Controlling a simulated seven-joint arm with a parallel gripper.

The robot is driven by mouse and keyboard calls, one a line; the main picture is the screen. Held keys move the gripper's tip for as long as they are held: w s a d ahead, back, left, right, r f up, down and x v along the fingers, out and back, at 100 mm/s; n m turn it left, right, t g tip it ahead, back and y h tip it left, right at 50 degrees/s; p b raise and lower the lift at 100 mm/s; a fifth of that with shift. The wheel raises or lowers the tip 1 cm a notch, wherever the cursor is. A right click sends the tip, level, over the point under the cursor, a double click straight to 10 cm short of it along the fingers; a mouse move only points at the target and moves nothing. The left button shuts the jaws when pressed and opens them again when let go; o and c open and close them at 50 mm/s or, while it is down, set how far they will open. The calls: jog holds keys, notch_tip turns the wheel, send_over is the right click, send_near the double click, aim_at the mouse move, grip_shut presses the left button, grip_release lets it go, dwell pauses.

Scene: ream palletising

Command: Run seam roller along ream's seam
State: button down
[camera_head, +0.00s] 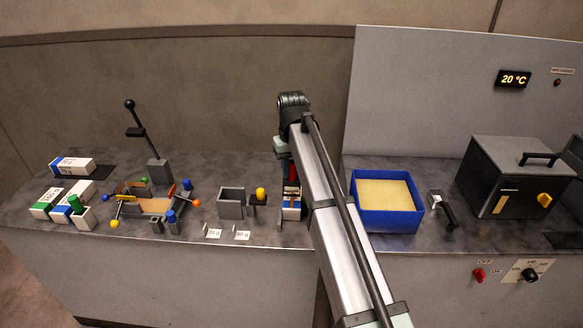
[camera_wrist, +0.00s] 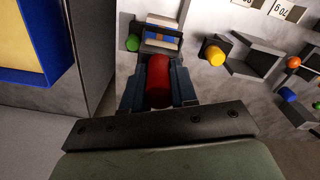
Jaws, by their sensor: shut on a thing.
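The seam roller has a red handle (camera_wrist: 158,78), which stands between the two dark fingers of my gripper (camera_wrist: 158,92) in the wrist view. My gripper is shut on this handle. In the head view my gripper (camera_head: 287,165) is at the bench's middle, with a sliver of red beside it. A white ream with a blue and orange band (camera_wrist: 160,41) lies just beyond the handle, within a dark holder. It also shows below my gripper in the head view (camera_head: 291,213). The roller's wheel and any contact with the seam are hidden.
A blue tray (camera_head: 387,222) with a pale yellow filling stands right of my arm. A grey open box (camera_head: 231,203) and a yellow knob (camera_head: 261,194) are to the left. Several wrapped reams (camera_head: 74,165) lie far left. A grey oven-like box (camera_head: 510,180) stands at right.

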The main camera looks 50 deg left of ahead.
aim_at(292, 183)
jog(key=shift+f, duration=2.45)
jog(key=shift+f, duration=0.35)
jog(key=shift+w+a, duration=1.15)
jog(key=shift+w+a, duration=0.1)
jog(key=shift+w+a, duration=1)
jog(key=shift+w, duration=0.05)
jog(key=shift+w+a, duration=0.1)
jog(key=shift+a, duration=0.05)
jog(key=shift+w+a, duration=1)
jog(key=shift+w, duration=0.05)
jog(key=shift+w+a+f, duration=0.1)
dwell(0.6)
